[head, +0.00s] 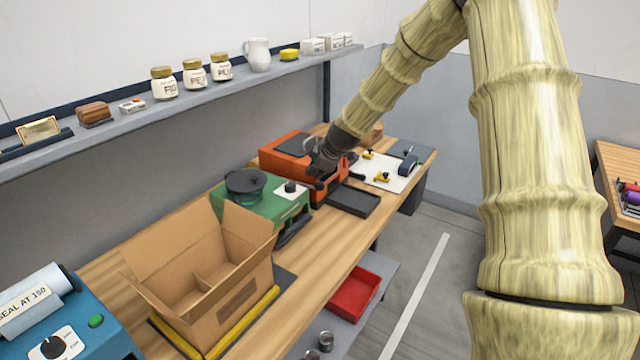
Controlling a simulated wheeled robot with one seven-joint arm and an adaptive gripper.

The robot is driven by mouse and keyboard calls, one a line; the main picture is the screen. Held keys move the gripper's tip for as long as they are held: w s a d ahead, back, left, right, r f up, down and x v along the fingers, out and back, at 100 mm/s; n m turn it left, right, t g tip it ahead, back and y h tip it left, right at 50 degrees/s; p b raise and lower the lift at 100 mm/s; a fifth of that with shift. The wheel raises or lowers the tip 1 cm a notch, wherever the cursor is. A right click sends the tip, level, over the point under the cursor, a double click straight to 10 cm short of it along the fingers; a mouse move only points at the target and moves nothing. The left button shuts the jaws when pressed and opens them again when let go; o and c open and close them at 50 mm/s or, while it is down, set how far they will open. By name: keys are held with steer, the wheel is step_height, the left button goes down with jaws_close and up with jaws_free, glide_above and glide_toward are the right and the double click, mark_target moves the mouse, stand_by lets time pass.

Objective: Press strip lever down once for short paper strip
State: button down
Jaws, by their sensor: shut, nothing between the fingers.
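An orange machine (284,149) with a dark top panel stands on the wooden bench, toward its far end. My gripper (318,172) is shut and empty, pointing down at the right part of this machine. It covers part of the machine's top and front. A small dark handle-like part (354,177) shows just right of my gripper; I cannot tell whether it is the strip lever. I cannot tell whether my fingers touch the machine. No paper strip can be made out. A dark tray (353,200) lies in front of the machine.
A green machine (262,203) with a black disc stands left of the orange one. An open cardboard box (215,300) and a blue sealer (85,318) are nearer. A white board (394,181) with yellow pieces lies at right. A shelf (200,97) with jars runs behind.

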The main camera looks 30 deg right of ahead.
steer(key=shift+f, duration=0.15)
steer(key=shift+s+f+b, duration=0.1)
steer(key=shift+f+b, duration=0.15)
steer(key=shift+b, duration=0.1)
